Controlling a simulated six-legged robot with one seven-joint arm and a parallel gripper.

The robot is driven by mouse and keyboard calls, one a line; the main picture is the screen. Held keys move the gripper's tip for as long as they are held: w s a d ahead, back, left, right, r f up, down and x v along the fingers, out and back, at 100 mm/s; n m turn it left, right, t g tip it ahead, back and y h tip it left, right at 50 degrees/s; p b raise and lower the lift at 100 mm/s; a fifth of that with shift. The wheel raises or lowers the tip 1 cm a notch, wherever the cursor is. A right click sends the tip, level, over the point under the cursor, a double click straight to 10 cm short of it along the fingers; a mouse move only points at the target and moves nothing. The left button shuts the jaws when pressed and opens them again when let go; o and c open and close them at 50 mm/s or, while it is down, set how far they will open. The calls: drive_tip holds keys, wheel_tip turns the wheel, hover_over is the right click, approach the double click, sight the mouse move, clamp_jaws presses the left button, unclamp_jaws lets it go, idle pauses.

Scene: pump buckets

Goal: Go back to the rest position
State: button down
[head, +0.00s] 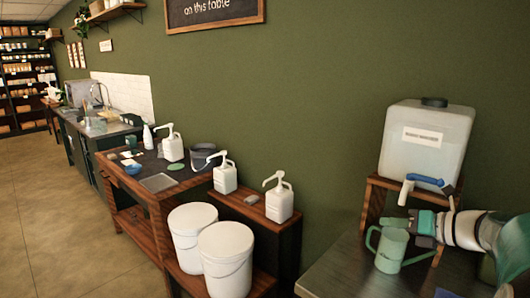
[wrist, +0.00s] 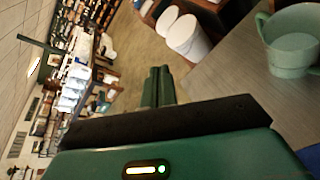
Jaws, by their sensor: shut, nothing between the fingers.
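The mug also shows at the upper right of the wrist view (wrist: 292,50), apart from the fingers. It stands upright with its handle to the left in the head view. My gripper and arm hide part of the area under the water tank.
A water tank (head: 426,140) with a blue-handled tap (head: 426,181) stands on a wooden stand (head: 372,200) behind the mug. To the left are white buckets (head: 227,255), pump bottles (head: 279,200) and a wooden workbench (head: 150,195). The floor (head: 50,210) at the left is clear.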

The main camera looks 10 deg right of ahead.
drive_tip(key=s+a+f+n+g+h, duration=0.1)
drive_tip(key=s+a+f+n+g, duration=0.2)
drive_tip(key=a+n, duration=0.55)
drive_tip(key=s+a+f+n+g+h, duration=0.1)
drive_tip(key=s+a+n+g, duration=0.3)
drive_tip(key=a+n, duration=0.5)
drive_tip(key=s+a+f+n+h, duration=0.1)
drive_tip(key=s+a+n+h, duration=0.1)
drive_tip(key=s+n, duration=0.3)
drive_tip(key=s+a+f+n+h, duration=0.2)
drive_tip(key=s+n, duration=0.4)
drive_tip(key=n, duration=0.8)
drive_tip(key=shift+a+t+h, duration=0.4)
drive_tip(key=shift+a+h, duration=0.3)
drive_tip(key=shift+a, duration=0.5)
